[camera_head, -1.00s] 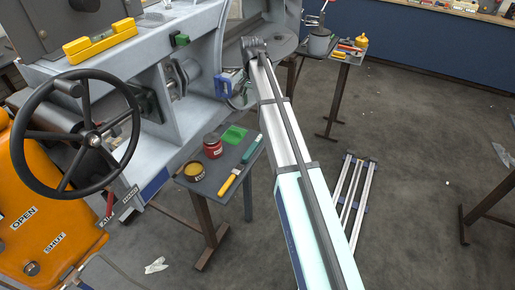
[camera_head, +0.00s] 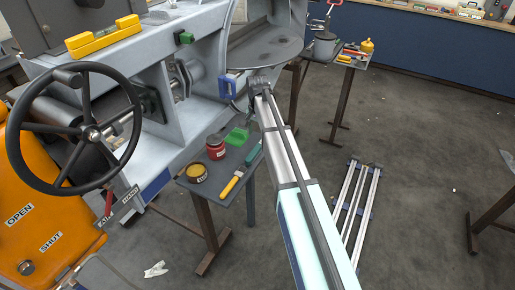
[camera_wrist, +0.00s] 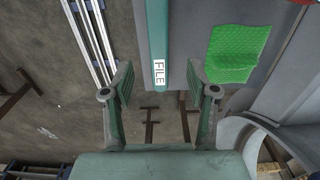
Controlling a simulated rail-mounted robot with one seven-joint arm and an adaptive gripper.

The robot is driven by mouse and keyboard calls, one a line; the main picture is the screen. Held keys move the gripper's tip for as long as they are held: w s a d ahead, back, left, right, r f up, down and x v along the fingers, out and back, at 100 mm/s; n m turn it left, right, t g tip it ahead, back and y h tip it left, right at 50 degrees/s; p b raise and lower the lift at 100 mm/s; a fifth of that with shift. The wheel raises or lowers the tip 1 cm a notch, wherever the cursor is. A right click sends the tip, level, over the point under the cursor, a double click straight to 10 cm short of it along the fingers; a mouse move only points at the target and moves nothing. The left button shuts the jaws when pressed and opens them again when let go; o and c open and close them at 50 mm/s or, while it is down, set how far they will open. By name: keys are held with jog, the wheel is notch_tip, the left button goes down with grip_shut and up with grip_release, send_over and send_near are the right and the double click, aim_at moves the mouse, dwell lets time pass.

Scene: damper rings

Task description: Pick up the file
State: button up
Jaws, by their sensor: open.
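The file (camera_wrist: 157,35) has a teal handle with a white FILE label, upright in the wrist view at the top middle. In the head view, the teal file (camera_head: 254,153) lies near the right edge of the small grey table (camera_head: 225,188), partly beside my arm. My gripper (camera_wrist: 159,76) is open and empty. Its two fingers show left and right of the labelled end of the file, with gaps on both sides. How far above the file they are I cannot tell.
A green cloth (camera_wrist: 237,52) lies right of the file. A red can (camera_head: 216,147), a yellow-topped tin (camera_head: 196,172) and a yellow-handled brush (camera_head: 232,184) share the table. A large grey machine with a black handwheel (camera_head: 88,133) stands left. A rail frame (camera_head: 356,208) lies on the floor.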

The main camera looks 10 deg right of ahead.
aim_at(257, 147)
jog(key=shift+f+p, duration=0.3)
jog(key=shift+f, duration=1.25)
jog(key=shift+s+f+p, duration=0.1)
jog(key=shift+f+p, duration=0.4)
jog(key=shift+f, duration=0.2)
jog(key=shift+f+p, duration=0.7)
jog(key=shift+f, duration=1.2)
jog(key=shift+c, duration=0.3)
grip_shut()
